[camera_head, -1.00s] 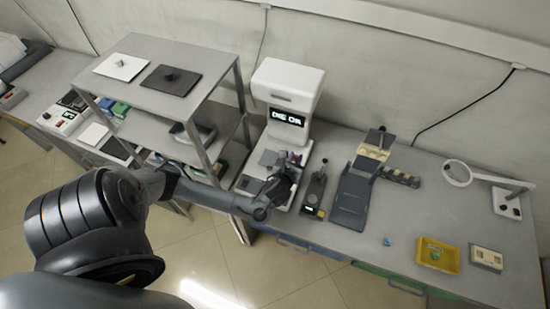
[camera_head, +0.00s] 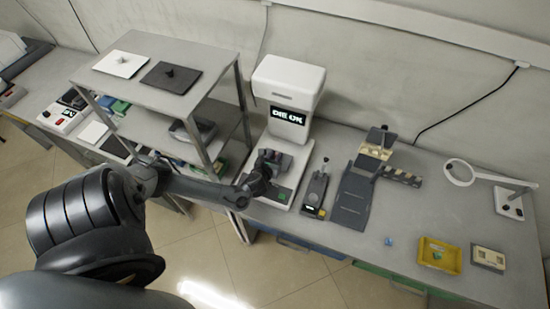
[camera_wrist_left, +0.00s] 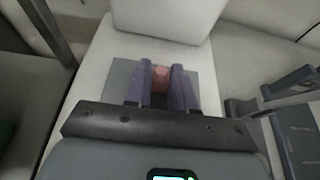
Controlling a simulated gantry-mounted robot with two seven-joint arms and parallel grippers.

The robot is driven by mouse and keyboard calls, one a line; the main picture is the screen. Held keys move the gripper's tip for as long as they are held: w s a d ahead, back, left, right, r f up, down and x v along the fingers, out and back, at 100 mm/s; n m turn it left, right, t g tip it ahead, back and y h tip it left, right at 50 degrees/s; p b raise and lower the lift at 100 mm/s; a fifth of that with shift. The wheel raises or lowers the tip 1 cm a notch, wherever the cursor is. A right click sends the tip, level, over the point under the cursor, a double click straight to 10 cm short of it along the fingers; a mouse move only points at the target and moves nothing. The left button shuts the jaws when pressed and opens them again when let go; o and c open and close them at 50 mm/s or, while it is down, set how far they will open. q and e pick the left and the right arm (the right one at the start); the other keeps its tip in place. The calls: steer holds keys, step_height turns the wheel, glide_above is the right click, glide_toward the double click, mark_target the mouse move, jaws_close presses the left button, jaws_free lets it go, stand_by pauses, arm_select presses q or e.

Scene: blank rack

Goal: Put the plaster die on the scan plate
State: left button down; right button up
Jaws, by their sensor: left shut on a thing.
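A small pink block, which I take to be the plaster die (camera_wrist_left: 160,78), is between the purple fingers of my left gripper (camera_wrist_left: 160,86) in the left wrist view. My left gripper (camera_head: 270,160) is shut on it, over the base of the white scanner (camera_head: 288,85). The scan plate (camera_wrist_left: 122,76) appears as a flat grey square under and around the fingers. I cannot tell whether the die touches the plate. In the head view the gripper hides the die and most of the plate. My right gripper is not in view.
The scanner's screen (camera_head: 289,116) reads "DIE OK". A grey shelf unit (camera_head: 150,95) stands close on the left. A small dark device (camera_head: 315,190) and a dark sloped stand (camera_head: 353,195) are on the right. A yellow tray (camera_head: 438,255) and a magnifier lamp (camera_head: 460,172) stand farther right.

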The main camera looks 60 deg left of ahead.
arm_select(q)
steer(key=shift+f, duration=0.3)
steer(key=c, duration=0.9)
jaws_free()
steer(key=shift+f, duration=0.1)
steer(key=shift+c, duration=0.2)
